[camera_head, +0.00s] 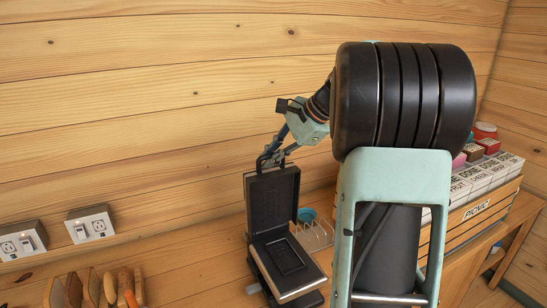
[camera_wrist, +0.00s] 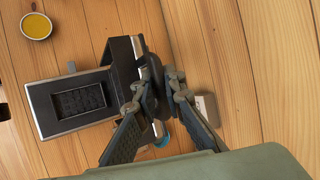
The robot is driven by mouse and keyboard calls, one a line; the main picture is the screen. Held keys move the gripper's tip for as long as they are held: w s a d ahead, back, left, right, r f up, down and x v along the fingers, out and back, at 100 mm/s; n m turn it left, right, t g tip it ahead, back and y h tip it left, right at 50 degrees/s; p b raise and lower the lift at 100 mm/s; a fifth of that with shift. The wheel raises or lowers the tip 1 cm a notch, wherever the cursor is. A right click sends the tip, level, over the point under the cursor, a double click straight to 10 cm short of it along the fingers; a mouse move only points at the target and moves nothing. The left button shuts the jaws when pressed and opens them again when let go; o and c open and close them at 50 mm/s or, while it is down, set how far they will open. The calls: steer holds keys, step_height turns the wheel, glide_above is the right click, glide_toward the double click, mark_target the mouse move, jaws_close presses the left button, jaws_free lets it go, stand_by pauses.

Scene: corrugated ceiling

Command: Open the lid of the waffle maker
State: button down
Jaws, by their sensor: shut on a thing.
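The waffle maker (camera_head: 284,262) stands on the wooden counter, black with a silver edge. Its lid (camera_head: 272,201) is raised to about upright, with its dark inner side showing. My gripper (camera_head: 273,159) is at the lid's top edge, shut on the lid's handle. In the wrist view, the waffle maker's base (camera_wrist: 82,101) lies at the left with its dark plate exposed. My gripper (camera_wrist: 152,97) closes around the dark handle there, and its fingers hide part of the lid.
A wooden crate (camera_head: 455,243) with white boxes stands to the right, beyond my arm. A light rack (camera_head: 314,236) and a teal item are just right of the waffle maker. Several wooden pieces (camera_head: 92,290) sit at lower left. A yellow-filled bowl (camera_wrist: 37,26) shows in the wrist view.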

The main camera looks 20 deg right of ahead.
steer(key=shift+w+a+f+g, duration=0.1)
steer(key=shift+w+g, duration=0.7)
steer(key=shift+w, duration=1)
steer(key=c, duration=2)
jaws_free()
steer(key=v, duration=1.2)
steer(key=shift+a, duration=0.1)
